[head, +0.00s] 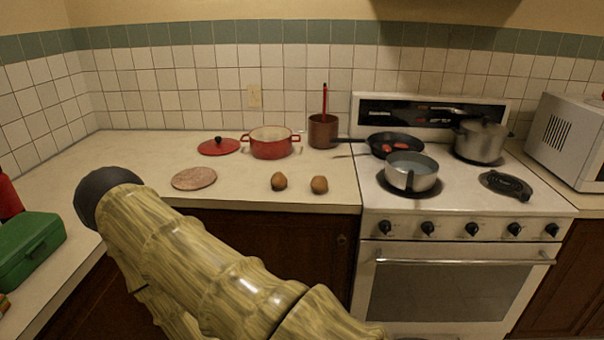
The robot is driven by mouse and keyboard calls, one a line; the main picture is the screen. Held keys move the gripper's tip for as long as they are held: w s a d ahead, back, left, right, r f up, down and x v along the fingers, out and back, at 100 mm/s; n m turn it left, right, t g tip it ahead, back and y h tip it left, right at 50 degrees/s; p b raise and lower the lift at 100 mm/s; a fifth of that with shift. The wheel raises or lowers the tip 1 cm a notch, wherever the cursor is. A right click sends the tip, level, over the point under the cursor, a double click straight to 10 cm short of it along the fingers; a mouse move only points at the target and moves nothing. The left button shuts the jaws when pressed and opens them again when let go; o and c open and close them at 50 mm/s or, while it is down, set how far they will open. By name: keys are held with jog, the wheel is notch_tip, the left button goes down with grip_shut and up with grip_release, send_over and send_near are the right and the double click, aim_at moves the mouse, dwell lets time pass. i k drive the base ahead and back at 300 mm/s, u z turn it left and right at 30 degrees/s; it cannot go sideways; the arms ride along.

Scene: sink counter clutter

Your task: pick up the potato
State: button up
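Two small brown potato-like lumps lie on the counter near its front edge, left of the stove. One is the left potato (279,182) and the other is the right potato (319,185), with a small gap between them. Both lie clear of other things. My arm, with a wood-like surface, crosses the lower left of the head view and bends at a dark rounded joint. My gripper does not show, so its opening and anything in it are hidden.
A round flat board (194,179), red lid (219,146), red pot (270,144) and brown crock (323,132) stand on the counter (120,150). The stove at right holds a saucepan (412,173), frying pan (394,142) and stockpot (480,142). A green box (30,250) sits far left.

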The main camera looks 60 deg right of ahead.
aim_at(278, 180)
jog(key=z, duration=0.75)
jog(key=i, duration=0.75)
jog(key=z, duration=0.7)
